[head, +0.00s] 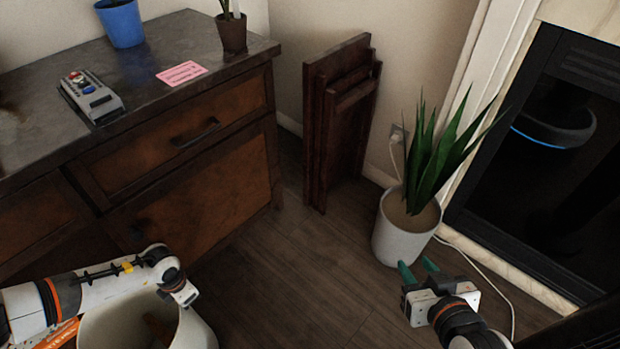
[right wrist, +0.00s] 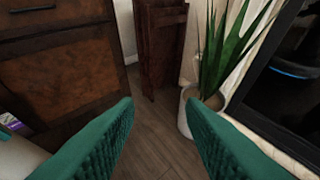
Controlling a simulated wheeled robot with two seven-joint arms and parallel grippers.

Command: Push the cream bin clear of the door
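The cream bin (head: 200,332) stands at the bottom left in the head view, close in front of the dresser, with something brown inside. A pale rim, likely the same bin, shows at the lower left of the right wrist view (right wrist: 18,160). The brown cabinet door (head: 205,195) is shut, under a drawer. My left gripper (head: 182,292) is over the bin's far rim; its fingers are hidden, and I cannot tell whether it touches the bin. My right gripper (head: 417,268) is open and empty above the floor, right of the bin. Its green fingers are wide apart in the wrist view (right wrist: 163,125).
A potted plant (head: 405,235) stands on the floor beyond my right gripper. Dark wooden panels (head: 340,120) lean against the wall. A white cord (head: 490,282) runs along the floor at right. Wooden floor (head: 290,285) between bin and plant is clear.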

